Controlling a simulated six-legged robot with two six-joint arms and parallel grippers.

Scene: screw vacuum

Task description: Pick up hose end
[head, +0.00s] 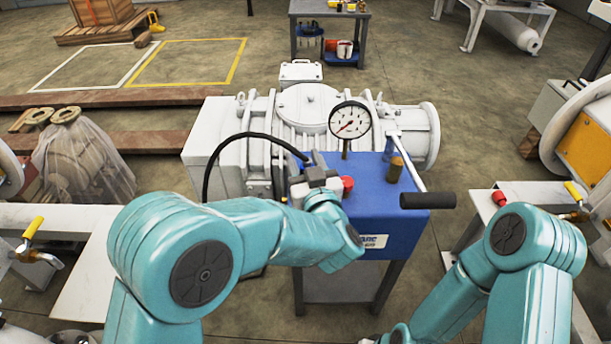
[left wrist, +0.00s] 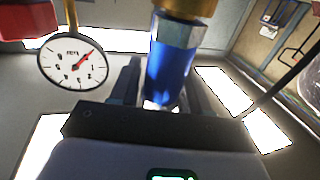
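A black hose (head: 208,165) arcs from the left of the blue pump stand (head: 385,215) up to its top. Its end in the head view is mostly hidden by my left gripper (head: 312,178), which is at the left top edge of the stand. In the left wrist view a blue fitting with a brass top, which looks like the hose end (left wrist: 172,75), lies between the dark fingers of my left gripper (left wrist: 160,95). The fingers are close on both sides; I cannot tell whether they touch it.
A round gauge (head: 350,120), a black-handled lever (head: 428,200) and a red knob (head: 348,184) stand close to my left gripper. The white pump (head: 305,105) is behind. A white bench (head: 80,218) is at left and another (head: 535,197) at right.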

